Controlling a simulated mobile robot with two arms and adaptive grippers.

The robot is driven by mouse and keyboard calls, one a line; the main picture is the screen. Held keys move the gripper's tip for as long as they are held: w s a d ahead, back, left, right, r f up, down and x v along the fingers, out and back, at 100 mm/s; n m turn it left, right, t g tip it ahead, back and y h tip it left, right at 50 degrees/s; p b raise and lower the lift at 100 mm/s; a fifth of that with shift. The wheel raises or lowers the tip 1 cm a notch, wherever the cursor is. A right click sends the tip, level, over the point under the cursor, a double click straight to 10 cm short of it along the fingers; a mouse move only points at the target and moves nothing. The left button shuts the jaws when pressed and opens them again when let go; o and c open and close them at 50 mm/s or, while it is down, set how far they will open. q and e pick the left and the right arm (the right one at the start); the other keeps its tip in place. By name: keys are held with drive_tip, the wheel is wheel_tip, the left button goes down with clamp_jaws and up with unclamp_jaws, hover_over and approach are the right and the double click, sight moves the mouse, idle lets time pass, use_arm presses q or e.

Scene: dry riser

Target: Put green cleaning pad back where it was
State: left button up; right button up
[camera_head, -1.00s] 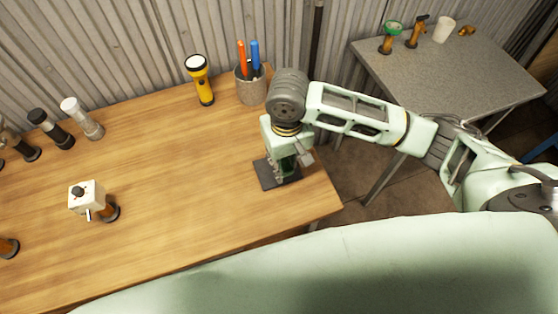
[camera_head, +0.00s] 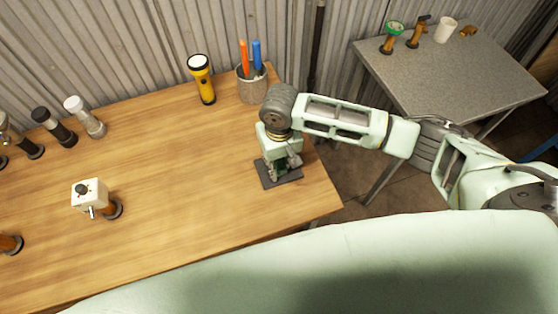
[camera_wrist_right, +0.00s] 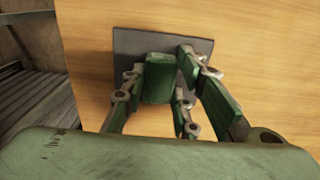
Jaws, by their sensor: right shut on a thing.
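My right gripper (camera_head: 284,168) points down over a dark flat mat (camera_head: 265,180) near the right end of the wooden table. In the right wrist view, the gripper (camera_wrist_right: 160,70) is shut on the green cleaning pad (camera_wrist_right: 158,80), a small green block between its fingers. The pad is over the dark mat (camera_wrist_right: 125,45); whether it touches the mat I cannot tell. In the head view the pad is largely hidden by the gripper. My left gripper is not in view.
A grey cup (camera_head: 252,88) with an orange and a blue pen and a yellow flashlight (camera_head: 202,80) stand behind. A white-topped valve (camera_head: 90,193) and several fittings are on the left. The table's middle is clear. A grey side table (camera_head: 450,85) stands right.

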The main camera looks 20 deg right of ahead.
sight(279, 165)
drive_tip(key=o, duration=1)
wheel_tip(279, 165, up, 12)
drive_tip(key=shift+r+b, duration=0.1)
drive_tip(key=shift+b, duration=0.45)
